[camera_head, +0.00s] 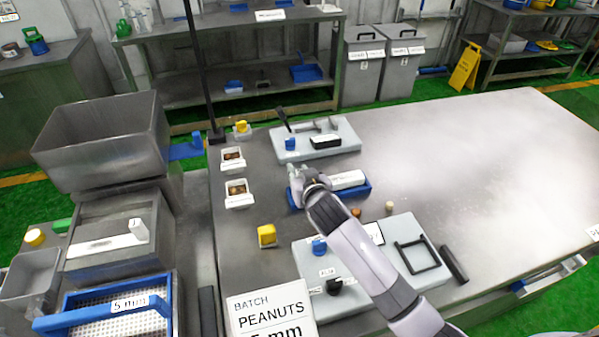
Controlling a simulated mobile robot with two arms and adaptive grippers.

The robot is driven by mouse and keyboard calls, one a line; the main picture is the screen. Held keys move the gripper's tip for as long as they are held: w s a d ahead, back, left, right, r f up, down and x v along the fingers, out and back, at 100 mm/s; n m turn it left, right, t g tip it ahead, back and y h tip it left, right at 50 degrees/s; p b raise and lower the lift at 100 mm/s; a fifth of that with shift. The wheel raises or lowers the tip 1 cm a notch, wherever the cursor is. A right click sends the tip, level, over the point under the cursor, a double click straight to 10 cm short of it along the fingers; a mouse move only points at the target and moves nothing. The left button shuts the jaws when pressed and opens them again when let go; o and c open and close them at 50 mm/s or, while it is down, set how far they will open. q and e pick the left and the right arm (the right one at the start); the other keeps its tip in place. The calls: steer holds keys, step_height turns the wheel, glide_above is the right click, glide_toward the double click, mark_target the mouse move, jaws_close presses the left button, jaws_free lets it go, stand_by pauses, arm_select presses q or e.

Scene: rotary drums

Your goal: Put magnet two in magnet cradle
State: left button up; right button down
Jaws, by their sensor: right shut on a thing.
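A low blue tray, which looks like the magnet cradle (364,191), lies on the steel table left of the middle. A white labelled face (347,180) shows at its right part. I cannot tell whether that thing touches the tray. A white bar with a marked upright end (138,229) lies on the grey unit at the left. My left gripper is out of view.
A pale board with a black lever (335,139) stands behind the tray. Two small white boxes (239,193) and a yellow block (267,235) are left of it. Another pale board (310,262) is in front. The table's right side is clear.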

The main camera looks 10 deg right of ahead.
steer(key=shift+f, duration=0.5)
steer(key=c, duration=1.4)
jaws_free()
steer(key=shift+r, duration=0.35)
steer(key=v, duration=0.6)
steer(key=b+v, duration=0.1)
steer(key=v, duration=0.5)
steer(key=shift+r, duration=0.25)
